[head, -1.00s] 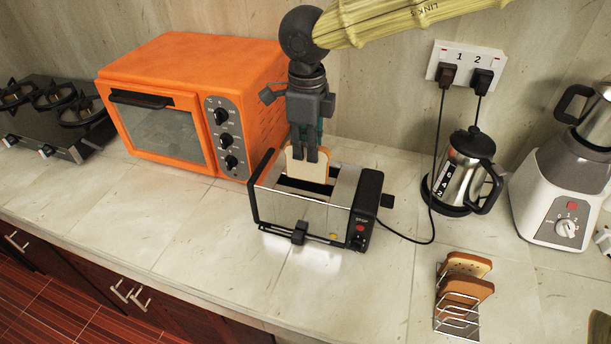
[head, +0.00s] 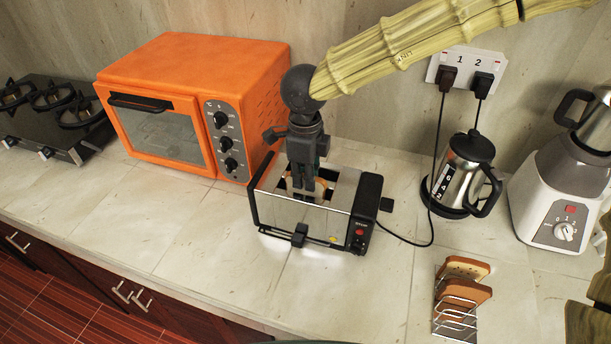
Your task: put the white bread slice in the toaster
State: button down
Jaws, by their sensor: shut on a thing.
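The toaster (head: 275,213) stands on the counter, silver with black ends and open slots on top. My gripper (head: 303,196) points down at the toaster's top, its fingers at the slot opening. It is shut on the white bread slice (head: 291,184), which is mostly hidden. Only a small part of the slice shows around the fingers, low in the slot area. I cannot tell how deep the slice sits.
An orange oven (head: 190,105) stands left of the toaster. A metal kettle (head: 465,175), a blender (head: 560,200) and a wire rack (head: 455,318) with bread slices are to the right. The toaster's cord runs to a wall socket (head: 468,70). The front counter is clear.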

jog(key=shift+f, duration=0.3)
jog(key=shift+f, duration=0.1)
jog(key=c, duration=1.5)
grip_release()
notch_tip(320, 180, up, 12)
jog(key=b, duration=0.1)
jog(key=shift+b, duration=0.4)
